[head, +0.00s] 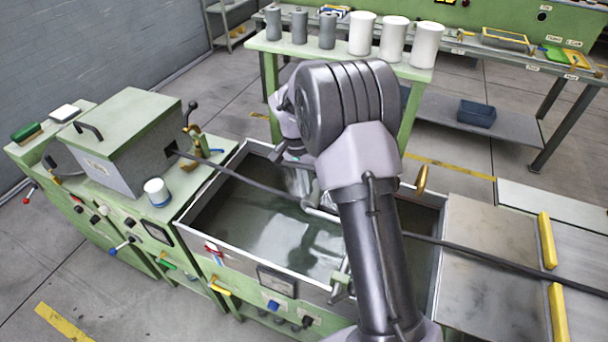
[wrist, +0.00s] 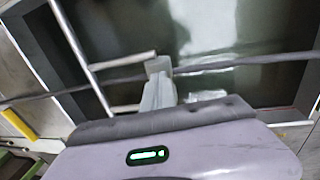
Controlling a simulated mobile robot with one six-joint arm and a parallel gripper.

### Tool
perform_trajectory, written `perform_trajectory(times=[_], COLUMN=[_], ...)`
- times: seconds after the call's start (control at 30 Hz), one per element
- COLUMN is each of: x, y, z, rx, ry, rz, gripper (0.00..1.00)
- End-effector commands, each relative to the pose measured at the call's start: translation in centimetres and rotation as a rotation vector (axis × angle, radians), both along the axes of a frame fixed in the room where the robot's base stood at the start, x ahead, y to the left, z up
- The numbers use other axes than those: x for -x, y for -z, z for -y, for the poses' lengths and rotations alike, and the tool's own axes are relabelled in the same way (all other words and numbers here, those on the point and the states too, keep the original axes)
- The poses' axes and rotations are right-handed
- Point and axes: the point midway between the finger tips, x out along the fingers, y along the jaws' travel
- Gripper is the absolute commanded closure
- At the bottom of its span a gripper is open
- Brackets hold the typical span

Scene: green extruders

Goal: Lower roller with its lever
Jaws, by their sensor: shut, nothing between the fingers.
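The roller is probably the pale rod (head: 321,214) over the water trough, partly hidden behind my arm. In the wrist view a short pale rod (wrist: 124,60) joins a long thin bar (wrist: 76,45) at the left. I cannot tell for sure which piece is the lever. My gripper (wrist: 158,66) is shut and empty, with its tips at the right end of the short rod; contact cannot be told. In the head view my gripper (head: 302,183) is over the trough, partly hidden by my arm. A dark strand (head: 245,181) runs across the trough and passes by the gripper.
The water trough (head: 208,245) has a raised metal rim. The green extruder box (head: 125,120) stands at its left, with a white cup (head: 157,191) on the ledge. A metal table (head: 490,250) with yellow handles is at the right. White and grey cylinders stand on the rear bench (head: 270,46).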

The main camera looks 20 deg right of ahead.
Motion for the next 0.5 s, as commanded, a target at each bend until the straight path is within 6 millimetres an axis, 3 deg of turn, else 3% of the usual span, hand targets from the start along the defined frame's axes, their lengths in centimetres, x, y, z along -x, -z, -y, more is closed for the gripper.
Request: perform_trajectory(times=[0.13, 0.5], x=[0.16, 0.16], y=[1.26, 1.37], z=[0.14, 0.15], rx=[0.000, 0.000], ry=[0.001, 0.001], rz=[-0.001, -0.001], gripper=[1.00, 1.00])
